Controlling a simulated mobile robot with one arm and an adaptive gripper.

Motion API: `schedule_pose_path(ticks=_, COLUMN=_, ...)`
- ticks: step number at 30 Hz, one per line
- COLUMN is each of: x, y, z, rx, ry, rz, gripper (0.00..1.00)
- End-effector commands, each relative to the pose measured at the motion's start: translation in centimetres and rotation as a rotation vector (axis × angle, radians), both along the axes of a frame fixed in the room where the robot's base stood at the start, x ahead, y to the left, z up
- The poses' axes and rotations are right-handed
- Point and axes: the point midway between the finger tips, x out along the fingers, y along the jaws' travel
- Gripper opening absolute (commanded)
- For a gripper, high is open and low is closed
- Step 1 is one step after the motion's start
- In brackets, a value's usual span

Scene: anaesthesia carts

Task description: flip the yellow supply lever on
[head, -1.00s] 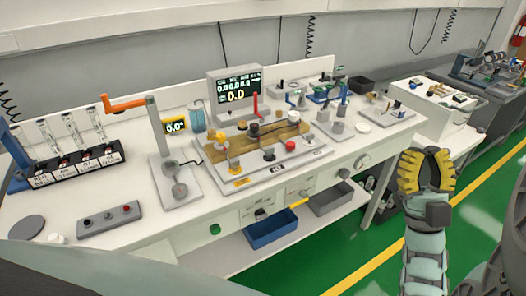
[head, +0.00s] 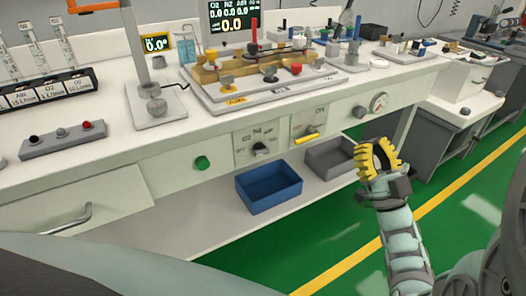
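The yellow supply lever (head: 309,137) is on the front panel of the white bench in the head view. Its yellow bar lies almost level, tilted slightly up to the right, below a dark knob and a small ON label. My gripper (head: 377,152), with ridged yellow fingers, is to the right of the lever and slightly lower in the picture. A gap shows between the fingers, and nothing is seen held in it. The gripper appears apart from the lever.
A blue bin (head: 268,190) and a grey bin (head: 331,157) stand on the lower shelf. A dark selector knob (head: 260,149), a green button (head: 202,163) and a round gauge (head: 378,102) are on the bench front. The green floor before the bench is clear.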

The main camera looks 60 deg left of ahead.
Motion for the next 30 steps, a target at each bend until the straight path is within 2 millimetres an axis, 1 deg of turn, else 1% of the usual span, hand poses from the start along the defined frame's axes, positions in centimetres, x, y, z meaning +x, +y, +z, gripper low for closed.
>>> schedule_pose_path(ticks=1, x=-0.2, y=0.6, z=-2.9, rx=-0.012, ry=0.009, rz=0.021, gripper=0.0)
schedule_pose_path(ticks=3, x=-0.3, y=1.2, z=-5.0, rx=-0.029, ry=0.024, rz=0.045, gripper=0.0)
schedule_pose_path(ticks=9, x=-0.7, y=2.9, z=-11.1, rx=-0.079, ry=0.067, rz=0.108, gripper=0.0)
schedule_pose_path(ticks=12, x=-0.8, y=3.7, z=-13.7, rx=-0.1, ry=0.084, rz=0.136, gripper=0.0)
schedule_pose_path(ticks=15, x=-1.0, y=4.3, z=-15.7, rx=-0.119, ry=0.098, rz=0.16, gripper=0.0)
schedule_pose_path(ticks=18, x=-1.1, y=4.8, z=-17.1, rx=-0.132, ry=0.109, rz=0.176, gripper=0.0)
schedule_pose_path(ticks=21, x=-1.2, y=5.0, z=-17.9, rx=-0.141, ry=0.117, rz=0.186, gripper=0.0)
schedule_pose_path(ticks=24, x=-1.2, y=5.1, z=-18.2, rx=-0.146, ry=0.121, rz=0.192, gripper=0.0)
schedule_pose_path(ticks=30, x=-1.2, y=5.1, z=-18.1, rx=-0.147, ry=0.123, rz=0.191, gripper=0.0)
